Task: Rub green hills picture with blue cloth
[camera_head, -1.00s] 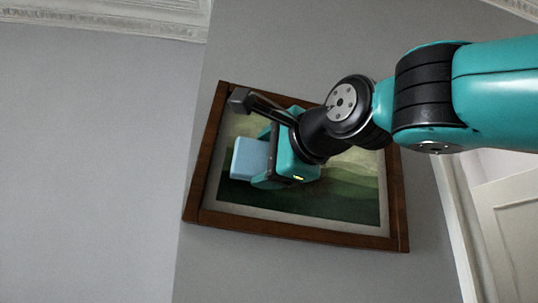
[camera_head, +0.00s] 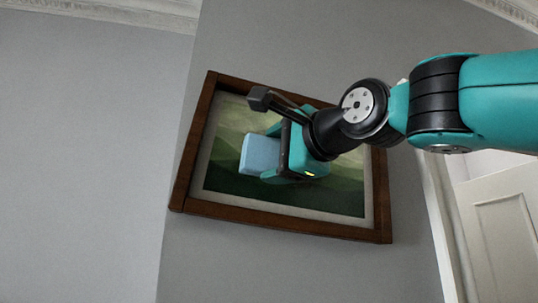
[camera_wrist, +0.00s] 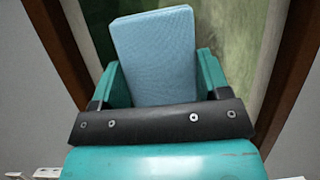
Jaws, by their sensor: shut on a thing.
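The green hills picture (camera_head: 225,172) hangs on the grey wall in a brown wooden frame, and looks tilted in the head view. A strip of it also shows in the wrist view (camera_wrist: 240,45). The blue cloth (camera_head: 260,155) is a folded, light blue block in front of the picture's left-middle part. My gripper (camera_head: 277,160) is shut on the cloth, with a teal finger on each side of it in the wrist view (camera_wrist: 158,80). I cannot tell whether the cloth touches the picture. My gripper and arm hide the picture's middle and upper right.
A white door (camera_head: 500,225) stands at the right edge of the head view. A wall corner runs just left of the frame. White moulding (camera_head: 110,12) lines the top of the wall. The wall left of the picture is bare.

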